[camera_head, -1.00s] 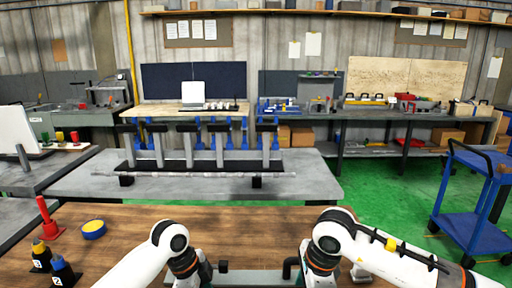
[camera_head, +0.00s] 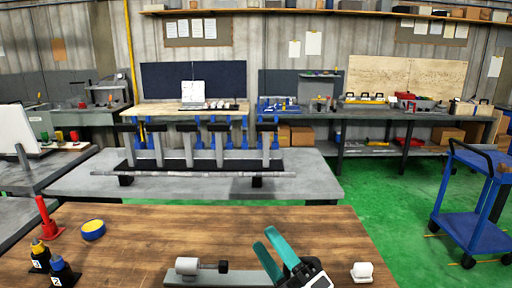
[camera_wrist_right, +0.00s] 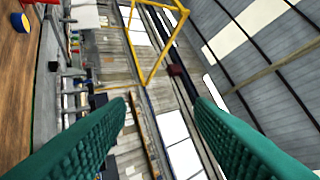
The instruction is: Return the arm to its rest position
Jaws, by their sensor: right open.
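My right gripper (camera_head: 272,252) shows at the bottom centre of the head view, just above the wooden table (camera_head: 226,228). Its two teal fingers are spread apart with nothing between them. In the right wrist view the teal fingers (camera_wrist_right: 160,110) are also apart and empty, and they point up toward the wall and ceiling. My left arm and gripper are not in the head view.
A grey fixture with a white cylinder (camera_head: 188,266) stands left of my right gripper. A small white part (camera_head: 362,270) lies to its right. A yellow-blue disc (camera_head: 93,229), a red peg (camera_head: 44,215) and bottles (camera_head: 62,272) stand at the left. The table's middle is clear.

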